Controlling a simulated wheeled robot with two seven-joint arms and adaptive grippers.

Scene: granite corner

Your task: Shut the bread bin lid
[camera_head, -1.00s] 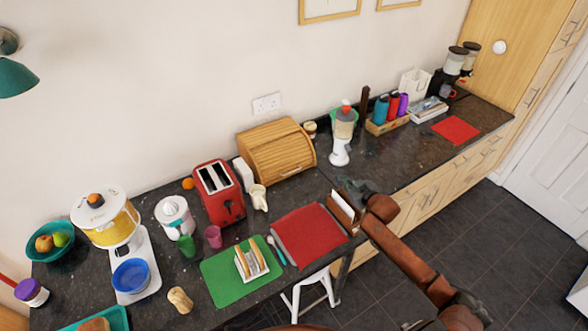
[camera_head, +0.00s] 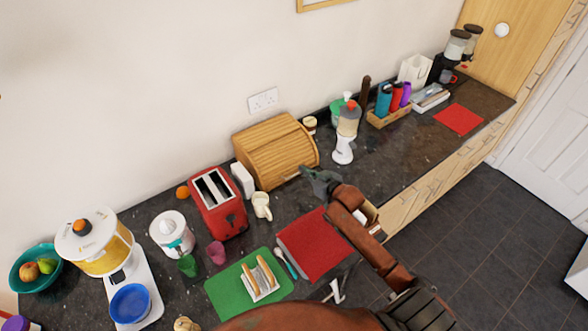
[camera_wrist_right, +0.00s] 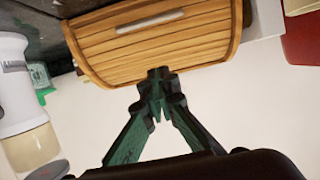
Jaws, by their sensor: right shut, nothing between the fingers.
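The wooden bread bin (camera_head: 268,142) stands against the wall behind the worktop's middle, just right of the red toaster. Its slatted roll lid (camera_wrist_right: 150,45) spans the front in the right wrist view, with a pale bar handle (camera_wrist_right: 150,22) near the end by the worktop. I see no wide opening, but cannot tell whether a narrow gap is left at the edge. My right gripper (camera_head: 308,172) is shut and empty, in front of the bin's right end. Its fingertips (camera_wrist_right: 158,74) overlap the bin's edge in the right wrist view; I cannot tell whether they touch. My left gripper is out of view.
The red toaster (camera_head: 217,203), a white box (camera_head: 242,180) and a cream mug (camera_head: 261,205) stand left of the bin. A white blender (camera_head: 344,135) stands to its right. The worktop right of the blender is partly clear.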

